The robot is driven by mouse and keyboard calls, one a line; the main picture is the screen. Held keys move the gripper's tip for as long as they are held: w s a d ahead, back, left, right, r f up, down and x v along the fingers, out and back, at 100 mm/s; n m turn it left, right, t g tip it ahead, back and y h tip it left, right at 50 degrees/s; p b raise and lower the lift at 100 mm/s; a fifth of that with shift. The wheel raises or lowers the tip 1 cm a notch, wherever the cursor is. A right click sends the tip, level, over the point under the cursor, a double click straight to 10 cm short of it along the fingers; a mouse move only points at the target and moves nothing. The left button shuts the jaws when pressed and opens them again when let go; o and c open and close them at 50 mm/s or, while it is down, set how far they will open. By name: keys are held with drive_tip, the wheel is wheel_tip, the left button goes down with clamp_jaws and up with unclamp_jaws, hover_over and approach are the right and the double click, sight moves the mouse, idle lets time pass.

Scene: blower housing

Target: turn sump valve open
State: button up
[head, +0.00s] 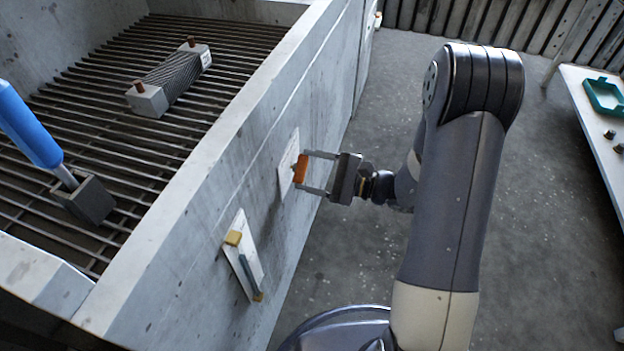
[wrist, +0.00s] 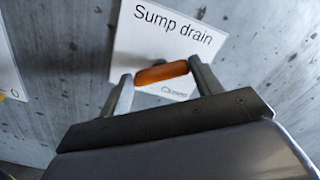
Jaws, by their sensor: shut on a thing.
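The sump valve's orange handle (head: 301,168) stands out from a white plate (head: 287,165) on the side of the concrete wall. The orange handle (wrist: 161,73) lies nearly level there, slightly tilted. My gripper (head: 310,172) reaches the wall from the right, and its two fingers are shut on the handle's ends. In the wrist view the fingers (wrist: 160,82) press on the left and right ends of the handle.
A second white plate (head: 236,224) with a yellow and grey part is on the wall, nearer and left. Behind the wall are a grating (head: 110,110), a ribbed block (head: 170,80) and a blue-handled tool (head: 30,125). A table (head: 590,95) stands far right. The floor between is clear.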

drive_tip(key=n+b, duration=0.5)
drive_tip(key=b, duration=0.1)
drive_tip(key=n+b, duration=0.5)
drive_tip(key=b, duration=0.1)
drive_tip(key=shift+s+f, duration=0.1)
drive_tip(key=shift+f, duration=0.1)
drive_tip(key=shift+n, duration=0.4)
drive_tip(key=o, duration=1)
drive_tip(key=shift+r, duration=0.1)
drive_tip(key=p+v, duration=0.2)
drive_tip(key=v, duration=0.8)
drive_tip(key=shift+s+d+p, duration=0.15)
drive_tip(key=shift+d+p, duration=0.2)
drive_tip(key=shift+p, duration=0.05)
